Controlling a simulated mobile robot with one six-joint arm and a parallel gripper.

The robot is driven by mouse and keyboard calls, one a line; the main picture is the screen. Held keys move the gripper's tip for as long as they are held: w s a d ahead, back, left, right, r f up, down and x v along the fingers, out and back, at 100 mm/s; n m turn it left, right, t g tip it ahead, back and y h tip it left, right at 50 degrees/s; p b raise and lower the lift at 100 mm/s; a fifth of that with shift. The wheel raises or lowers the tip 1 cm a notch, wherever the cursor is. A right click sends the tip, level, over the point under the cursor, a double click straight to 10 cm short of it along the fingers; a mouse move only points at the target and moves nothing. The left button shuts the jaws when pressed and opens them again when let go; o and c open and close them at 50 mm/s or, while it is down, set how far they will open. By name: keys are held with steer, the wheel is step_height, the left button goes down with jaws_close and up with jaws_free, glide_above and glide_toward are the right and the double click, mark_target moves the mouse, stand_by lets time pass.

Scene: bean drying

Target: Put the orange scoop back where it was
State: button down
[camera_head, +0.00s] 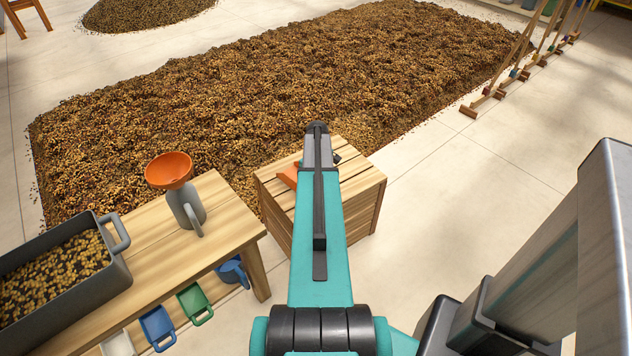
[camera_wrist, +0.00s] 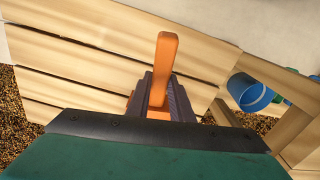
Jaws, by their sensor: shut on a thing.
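The orange scoop (camera_head: 289,177) shows at the left of my arm in the head view, over the slatted top of a wooden crate (camera_head: 362,190). In the wrist view its orange handle (camera_wrist: 166,62) stands up between the dark fingers of my gripper (camera_wrist: 158,96), which is shut on it. Most of the scoop is hidden behind my arm and gripper. I cannot tell whether the scoop touches the slats.
A wooden table (camera_head: 150,240) at the left holds a grey bin (camera_head: 118,285) of beans and a grey jug (camera_head: 186,208) with an orange funnel (camera_head: 169,170). Coloured scoops, including a blue one (camera_head: 157,328), hang along its side. A large bean bed (camera_head: 270,80) lies beyond the crate.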

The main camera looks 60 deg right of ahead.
steer(key=shift+f, duration=0.65)
stand_by(1.0)
steer(key=c, duration=1.5)
jaws_free()
steer(key=shift+r, duration=0.1)
steer(key=shift+s+r, duration=0.15)
steer(key=shift+r, duration=6.65)
steer(key=shift+s, duration=0.1)
